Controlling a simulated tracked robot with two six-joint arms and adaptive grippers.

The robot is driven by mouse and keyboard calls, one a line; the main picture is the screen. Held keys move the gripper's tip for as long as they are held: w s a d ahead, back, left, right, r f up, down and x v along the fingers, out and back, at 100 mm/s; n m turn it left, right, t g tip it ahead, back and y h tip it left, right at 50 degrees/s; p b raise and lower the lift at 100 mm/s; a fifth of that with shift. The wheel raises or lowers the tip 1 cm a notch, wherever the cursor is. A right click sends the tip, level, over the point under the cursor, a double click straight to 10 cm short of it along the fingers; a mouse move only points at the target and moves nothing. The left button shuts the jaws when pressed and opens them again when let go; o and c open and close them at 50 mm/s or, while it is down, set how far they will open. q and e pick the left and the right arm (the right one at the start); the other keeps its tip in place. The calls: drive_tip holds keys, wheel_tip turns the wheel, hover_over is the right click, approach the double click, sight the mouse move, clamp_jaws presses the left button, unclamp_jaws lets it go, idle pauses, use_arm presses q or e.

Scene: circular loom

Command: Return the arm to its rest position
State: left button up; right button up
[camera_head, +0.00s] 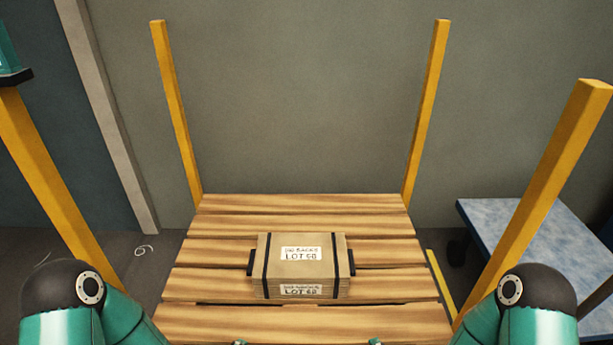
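My two arms show only in part, at the bottom left and bottom right corners of the head view. Their black and teal joints are in frame. Neither gripper can be made out; small teal bits at the bottom edge do not show any fingers. A tan box (302,268) with dark straps, dark side handles and labels reading LOT 68 or similar sits flat on the wooden slatted pallet (300,213). No arm touches the box.
Yellow posts stand at the pallet's back left (177,115), back right (427,110), front left (50,180) and front right (540,190). A blue-topped cart (490,222) is at the right. A grey wall closes the back. The slats around the box are bare.

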use_arm(q)
drive_tip(key=s+d+f+m+g+h, duration=0.1)
drive_tip(key=s+d+f+m+g, duration=0.1)
drive_tip(key=s+f+m+g, duration=0.35)
drive_tip(key=s+d+f+m+g+h, duration=0.1)
drive_tip(key=s+d+f+m+g, duration=0.15)
drive_tip(key=s+m, duration=0.55)
use_arm(e)
drive_tip(key=s+a+f+n+g+y, duration=0.1)
drive_tip(key=s+a+f+n+g, duration=0.1)
drive_tip(key=s+f+n+g, duration=0.45)
drive_tip(key=s+a+f+n+g+y, duration=0.25)
drive_tip(key=s+n, duration=0.25)
drive_tip(key=s, duration=0.4)
use_arm(q)
wheel_tip(320, 180, up, 39)
drive_tip(key=s+n+p, duration=0.1)
drive_tip(key=p, duration=3.6)
drive_tip(key=shift+s+f+n+p, duration=0.15)
drive_tip(key=shift+s+n+p, duration=0.2)
drive_tip(key=shift+a, duration=0.1)
drive_tip(key=shift+c, duration=0.3)
use_arm(e)
wheel_tip(320, 180, up, 39)
drive_tip(key=shift+w+a+f+n+g+h, duration=0.15)
drive_tip(key=shift+w+a+n+g+h, duration=0.1)
drive_tip(key=shift+n+g+h, duration=0.15)
use_arm(q)
drive_tip(key=shift+f, duration=0.1)
